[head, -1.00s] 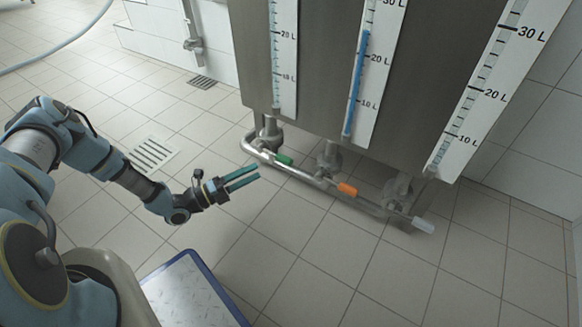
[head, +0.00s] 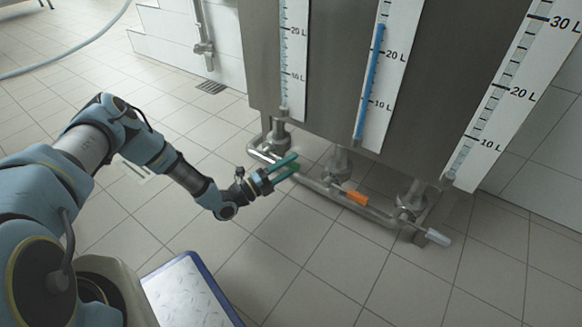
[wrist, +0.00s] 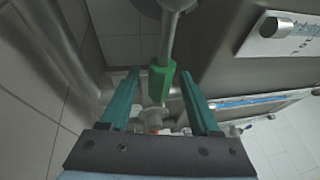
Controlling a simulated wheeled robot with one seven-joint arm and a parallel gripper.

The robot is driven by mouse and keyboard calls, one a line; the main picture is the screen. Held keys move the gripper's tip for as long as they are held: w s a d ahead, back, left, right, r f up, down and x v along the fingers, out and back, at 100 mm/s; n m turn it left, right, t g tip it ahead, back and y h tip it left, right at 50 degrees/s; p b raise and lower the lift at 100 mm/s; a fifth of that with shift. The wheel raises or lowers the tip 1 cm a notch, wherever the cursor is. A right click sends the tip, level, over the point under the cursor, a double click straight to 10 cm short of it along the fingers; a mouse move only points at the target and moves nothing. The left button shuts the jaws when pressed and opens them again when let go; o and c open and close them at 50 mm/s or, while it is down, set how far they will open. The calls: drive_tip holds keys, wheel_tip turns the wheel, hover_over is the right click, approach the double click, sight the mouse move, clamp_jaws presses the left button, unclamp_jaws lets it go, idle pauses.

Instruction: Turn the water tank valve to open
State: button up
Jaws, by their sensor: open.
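The steel water tank (head: 340,75) stands at the upper middle of the head view, with valves on pipes beneath it. Three valve handles show: a green one, mostly hidden behind my gripper in the head view, an orange one (head: 357,198) and a white one (head: 438,237). In the wrist view the green handle (wrist: 161,80) lies between my two teal fingers, with a gap on each side. My gripper (head: 288,168) is open and around the green handle, not visibly touching it.
A steel pipe (head: 322,187) runs low along the tank's front. Level gauges (head: 375,75) hang on the tank face. A blue-edged platform (head: 190,290) is at the bottom. The tiled floor (head: 300,265) in front of the valves is clear.

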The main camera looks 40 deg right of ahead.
drive_tip(key=shift+d, duration=0.2)
clamp_jaws()
idle(0.5)
idle(0.9)
